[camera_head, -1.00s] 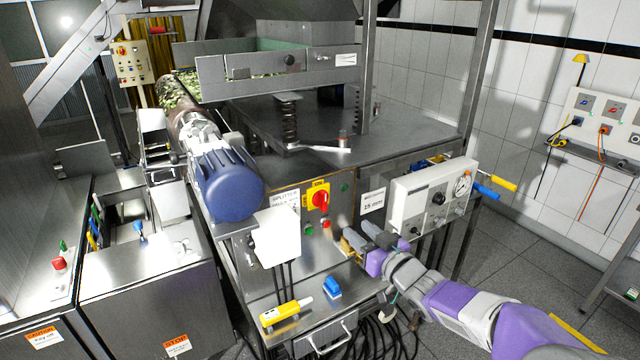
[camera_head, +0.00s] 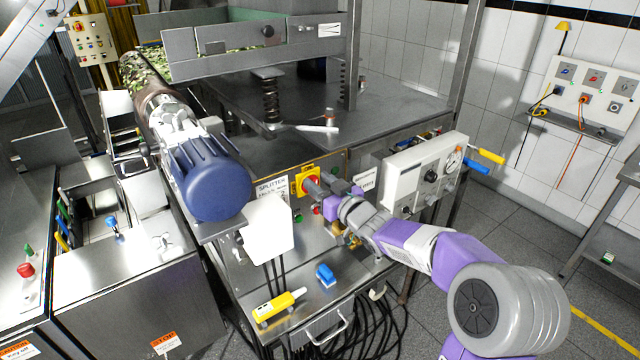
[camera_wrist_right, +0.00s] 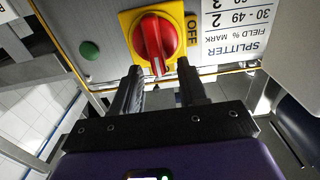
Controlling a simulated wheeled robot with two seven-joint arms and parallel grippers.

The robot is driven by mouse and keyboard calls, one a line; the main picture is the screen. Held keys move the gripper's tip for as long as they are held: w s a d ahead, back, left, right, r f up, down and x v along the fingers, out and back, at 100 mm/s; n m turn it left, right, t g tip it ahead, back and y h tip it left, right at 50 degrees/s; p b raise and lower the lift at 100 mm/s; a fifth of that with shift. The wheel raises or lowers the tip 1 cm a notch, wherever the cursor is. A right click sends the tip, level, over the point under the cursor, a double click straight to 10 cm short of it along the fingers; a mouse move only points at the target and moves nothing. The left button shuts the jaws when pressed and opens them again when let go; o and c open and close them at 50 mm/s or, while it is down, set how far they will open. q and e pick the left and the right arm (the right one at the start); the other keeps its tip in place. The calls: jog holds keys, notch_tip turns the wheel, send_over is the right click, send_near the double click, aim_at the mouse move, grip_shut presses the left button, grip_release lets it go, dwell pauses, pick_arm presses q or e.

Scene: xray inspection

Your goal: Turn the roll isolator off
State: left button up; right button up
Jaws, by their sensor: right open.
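The isolator is a red rotary knob (camera_wrist_right: 153,40) on a yellow plate (camera_wrist_right: 131,20) in the right wrist view, with the word OFF on the plate's right side. The knob's grip stands nearly upright in that view, slightly tilted. In the head view the yellow plate (camera_head: 306,174) is on the machine's front panel, and my gripper partly covers the knob. My right gripper (camera_head: 325,188) is open just in front of the knob. In the wrist view its two fingers (camera_wrist_right: 160,72) are apart, near the knob's lower end; contact cannot be told. My left gripper is out of view.
A SPLITTER label (camera_head: 271,188) is beside the plate, and a green button (camera_wrist_right: 90,50) is on its other side. A white gauge box (camera_head: 412,180) stands close to my right arm. A blue motor (camera_head: 208,180) and white box (camera_head: 265,228) are to the left.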

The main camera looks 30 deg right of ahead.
jog(key=shift+c, duration=0.4)
grip_shut()
jog(key=n+b, duration=0.4)
jog(key=a+f+n+b, duration=0.1)
jog(key=n+b, duration=0.3)
jog(key=a+f+n+b, duration=0.1)
jog(key=n+b, duration=0.3)
jog(key=n, duration=0.1)
jog(key=shift+a+b, duration=0.25)
jog(key=shift+b, duration=0.05)
jog(key=n+b, duration=0.1)
jog(key=n, duration=0.1)
jog(key=n+b, duration=0.1)
jog(key=n, duration=0.2)
jog(key=shift+s+a+f+b, duration=0.1)
jog(key=shift+a+f+b, duration=0.05)
jog(key=shift+f+b, duration=0.25)
